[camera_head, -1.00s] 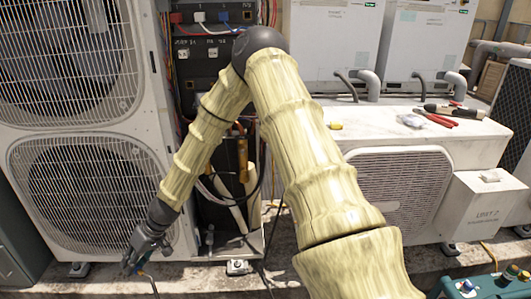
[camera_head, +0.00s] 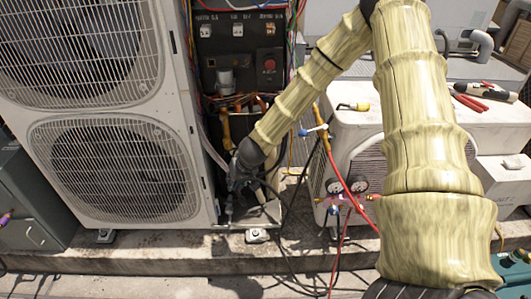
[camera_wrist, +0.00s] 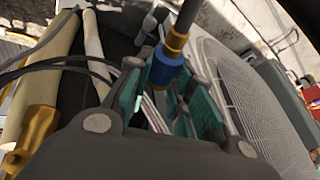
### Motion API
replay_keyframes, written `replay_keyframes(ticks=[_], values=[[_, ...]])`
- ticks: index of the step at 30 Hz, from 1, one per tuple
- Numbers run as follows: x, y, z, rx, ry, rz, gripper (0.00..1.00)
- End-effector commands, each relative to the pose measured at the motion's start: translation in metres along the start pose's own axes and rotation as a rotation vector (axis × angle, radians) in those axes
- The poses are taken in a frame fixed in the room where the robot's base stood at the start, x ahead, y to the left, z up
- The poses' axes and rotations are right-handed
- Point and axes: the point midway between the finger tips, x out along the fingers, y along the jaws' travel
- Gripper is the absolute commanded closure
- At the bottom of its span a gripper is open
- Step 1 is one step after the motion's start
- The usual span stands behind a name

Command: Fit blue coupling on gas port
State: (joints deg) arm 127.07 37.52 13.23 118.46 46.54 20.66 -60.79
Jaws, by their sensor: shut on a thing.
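My gripper (camera_head: 240,180) is at the open lower bay of the condenser, beside the right edge of its fan panel. In the wrist view my gripper (camera_wrist: 165,100) has its green-padded fingers around the blue coupling (camera_wrist: 163,72). A brass collar and a dark grey hose or rod continue from the coupling toward the top of that view. In the head view the coupling is hidden by my gripper and arm. A grey valve-like fitting (camera_head: 229,206) shows just below my gripper. I cannot tell which fitting is the gas port or whether the coupling touches it.
The condenser's fan grille (camera_head: 115,170) stands close left of my gripper. Pale insulated pipe (camera_wrist: 45,70) and thin cables run close by in the wrist view. A gauge manifold (camera_head: 345,195) with red and yellow hoses hangs at right. Pliers (camera_head: 485,95) lie on the white unit.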

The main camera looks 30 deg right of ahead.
Motion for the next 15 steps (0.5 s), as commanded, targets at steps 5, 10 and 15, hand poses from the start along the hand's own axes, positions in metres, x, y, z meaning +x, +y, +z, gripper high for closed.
replay_keyframes(ticks=[5, 10, 15], values=[[-0.048, 0.039, -0.013, 0.092, 0.028, 0.157, 1.0], [-0.076, 0.069, -0.017, 0.163, 0.036, 0.266, 1.0], [-0.089, 0.084, -0.018, 0.201, 0.036, 0.321, 1.0]])
